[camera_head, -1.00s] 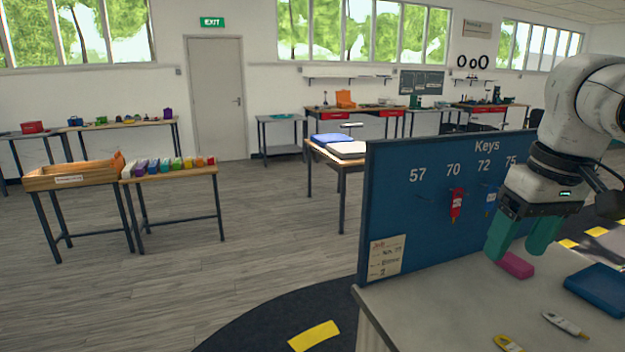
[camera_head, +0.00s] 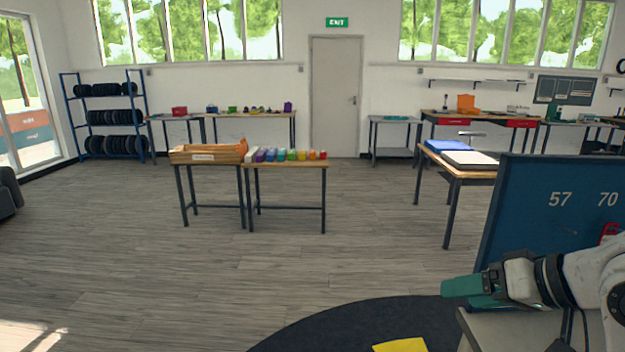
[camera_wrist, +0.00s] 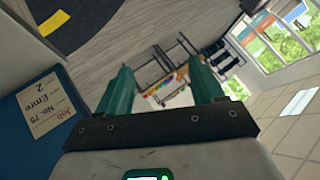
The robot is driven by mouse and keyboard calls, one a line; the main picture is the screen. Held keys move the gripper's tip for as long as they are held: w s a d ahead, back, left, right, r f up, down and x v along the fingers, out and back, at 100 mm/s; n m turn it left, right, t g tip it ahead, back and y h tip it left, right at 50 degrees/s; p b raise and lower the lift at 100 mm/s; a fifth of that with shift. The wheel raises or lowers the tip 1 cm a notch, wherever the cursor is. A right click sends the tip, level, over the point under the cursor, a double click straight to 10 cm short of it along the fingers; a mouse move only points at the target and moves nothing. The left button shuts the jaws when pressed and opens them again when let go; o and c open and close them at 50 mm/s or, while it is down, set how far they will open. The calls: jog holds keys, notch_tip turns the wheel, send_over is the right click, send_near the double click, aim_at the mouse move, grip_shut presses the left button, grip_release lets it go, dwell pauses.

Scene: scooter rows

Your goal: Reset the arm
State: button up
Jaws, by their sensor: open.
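My gripper (camera_head: 462,288) is at the lower right of the head view, level and pointing left, in front of the blue key board (camera_head: 525,215) and above the edge of the grey table. In the wrist view my gripper (camera_wrist: 163,85) shows two green fingers spread apart, with nothing between them. The wrist view looks out tilted over the room, with the board (camera_wrist: 40,120) and its paper note close at the left.
A wooden tray (camera_head: 208,153) and a table with a row of coloured boxes (camera_head: 287,155) stand mid-room. A table with a blue and a white item (camera_head: 465,158) stands behind the board. The grey floor at left and centre is clear.

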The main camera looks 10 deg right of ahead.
jog(key=s+a+f+g+h, duration=0.1)
jog(key=s+a+f, duration=0.3)
jog(key=f, duration=0.6)
jog(key=s+a+f+g, duration=0.2)
jog(key=s+a+f, duration=0.15)
jog(key=f, duration=0.75)
jog(key=s+f+n+g+h, duration=0.1)
jog(key=s+f+g+h, duration=0.1)
jog(key=s+f, duration=0.4)
jog(key=s+d+f+g+h, duration=0.1)
jog(key=s+f, duration=0.6)
jog(key=s, duration=0.7)
jog(key=shift+d+n+g+h, duration=0.35)
jog(key=shift+g+h, duration=0.25)
jog(key=shift+g, duration=0.4)
jog(key=shift+w+a, duration=0.1)
